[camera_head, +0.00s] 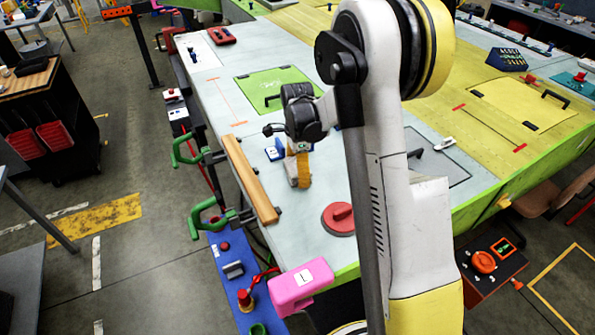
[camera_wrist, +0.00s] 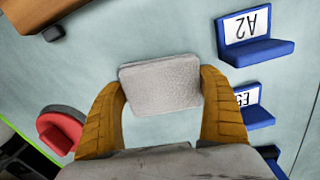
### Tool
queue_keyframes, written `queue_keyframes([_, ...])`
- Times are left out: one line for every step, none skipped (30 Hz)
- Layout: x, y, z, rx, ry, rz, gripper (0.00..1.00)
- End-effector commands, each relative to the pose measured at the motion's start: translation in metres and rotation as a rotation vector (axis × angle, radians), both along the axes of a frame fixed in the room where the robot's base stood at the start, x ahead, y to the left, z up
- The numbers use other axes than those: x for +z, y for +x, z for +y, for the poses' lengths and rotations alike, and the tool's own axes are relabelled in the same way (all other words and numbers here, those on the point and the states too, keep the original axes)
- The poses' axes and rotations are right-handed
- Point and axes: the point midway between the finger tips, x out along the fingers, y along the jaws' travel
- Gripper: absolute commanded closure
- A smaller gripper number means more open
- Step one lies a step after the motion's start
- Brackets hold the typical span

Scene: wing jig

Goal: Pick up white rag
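The white rag (camera_wrist: 160,85) shows in the wrist view as a pale grey-white pad with rounded corners. My gripper (camera_wrist: 160,80) has its two yellow-orange fingers spread apart, one at each side edge of the rag. The fingertips lie close against these edges; I cannot tell whether they press on it. In the head view my gripper (camera_head: 298,172) is low over the pale table, left of my arm, with part of the rag (camera_head: 291,167) beside the near finger. I cannot tell whether the rag rests on the table.
Blue label holders marked A2 (camera_wrist: 256,38) and E5 (camera_wrist: 246,104) stand right of the rag in the wrist view. A red round-based object (camera_head: 340,218) and a wooden bar (camera_head: 250,178) are nearby. A green panel (camera_head: 275,88) lies further back.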

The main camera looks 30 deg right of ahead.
Motion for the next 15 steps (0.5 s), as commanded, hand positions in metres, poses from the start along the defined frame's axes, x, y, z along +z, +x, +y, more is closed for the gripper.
queue_keyframes([0.000,0.000,0.000,0.000,0.000,0.000,0.43])
queue_keyframes([0.000,0.000,0.000,0.000,0.000,0.000,0.43])
queue_keyframes([0.000,0.000,0.000,0.000,0.000,0.000,0.43])
queue_keyframes([0.000,0.000,0.000,0.000,0.000,0.000,0.43])
queue_keyframes([0.000,0.000,0.000,0.000,0.000,0.000,0.43])
queue_keyframes([0.000,0.000,0.000,0.000,0.000,0.000,0.43])
queue_keyframes([0.001,0.000,0.000,0.000,0.000,0.000,0.43])
queue_keyframes([0.001,0.000,0.000,0.000,0.000,0.000,0.43])
queue_keyframes([0.003,0.000,0.000,0.000,0.000,0.000,0.43])
queue_keyframes([0.004,0.000,0.000,0.000,0.000,0.000,0.43])
queue_keyframes([0.006,0.000,0.000,0.000,0.000,0.000,0.43])
queue_keyframes([0.010,0.000,0.000,0.000,0.000,0.000,0.43])
queue_keyframes([0.013,0.000,0.000,0.000,0.000,0.000,0.43])
queue_keyframes([0.017,0.000,0.000,0.000,0.000,0.000,0.43])
queue_keyframes([0.023,0.000,0.000,0.000,0.000,0.000,0.43])
